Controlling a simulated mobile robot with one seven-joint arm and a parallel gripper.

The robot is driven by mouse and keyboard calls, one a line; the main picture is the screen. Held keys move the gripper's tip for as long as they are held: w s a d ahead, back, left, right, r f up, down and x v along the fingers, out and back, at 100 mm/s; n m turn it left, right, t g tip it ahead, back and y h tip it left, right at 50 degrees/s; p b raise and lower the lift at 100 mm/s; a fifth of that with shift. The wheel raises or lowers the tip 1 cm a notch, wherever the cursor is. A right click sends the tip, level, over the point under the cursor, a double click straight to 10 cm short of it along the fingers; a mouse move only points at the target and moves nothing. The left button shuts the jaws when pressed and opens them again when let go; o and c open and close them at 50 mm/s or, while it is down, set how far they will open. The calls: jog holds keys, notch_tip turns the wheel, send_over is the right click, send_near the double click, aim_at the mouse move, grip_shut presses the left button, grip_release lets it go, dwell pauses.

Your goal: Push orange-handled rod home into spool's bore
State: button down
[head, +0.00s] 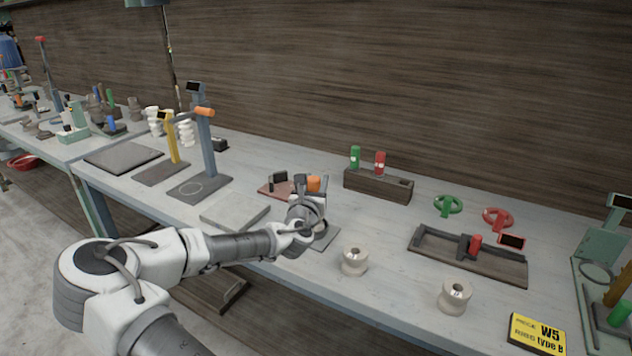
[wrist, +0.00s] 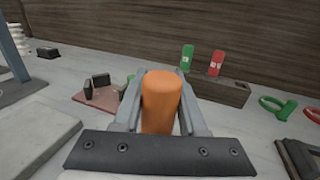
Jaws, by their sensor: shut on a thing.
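My gripper (head: 308,192) is shut on the orange handle (wrist: 162,104) of the rod, which stands between the two grey fingers in the wrist view. In the head view the handle's top (head: 313,183) shows just behind my gripper. The rod's shaft is hidden in both views, so I cannot tell whether it is in a bore. Two cream spools stand upright on the bench to the right of my gripper: a nearer-left one (head: 354,262) and one further right (head: 454,295). Both show dark bore openings on top. Any spool under my gripper is hidden.
A grey plate (head: 326,238) lies partly under my gripper, with a light slab (head: 234,212) to its left. Behind stand a reddish-brown base (wrist: 98,99) and a wooden block (head: 365,187) with green and red cylinders. A dark tray (head: 500,268) lies right.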

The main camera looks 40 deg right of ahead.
jog(key=shift+f+b, duration=0.85)
dwell(2.1)
jog(key=shift+s+f, duration=0.1)
jog(key=shift+f, duration=0.25)
dwell(1.8)
jog(key=shift+r, duration=0.1)
notch_tip(320, 180, up, 12)
jog(key=p, duration=0.8)
jog(key=shift+f, duration=0.2)
dwell(0.8)
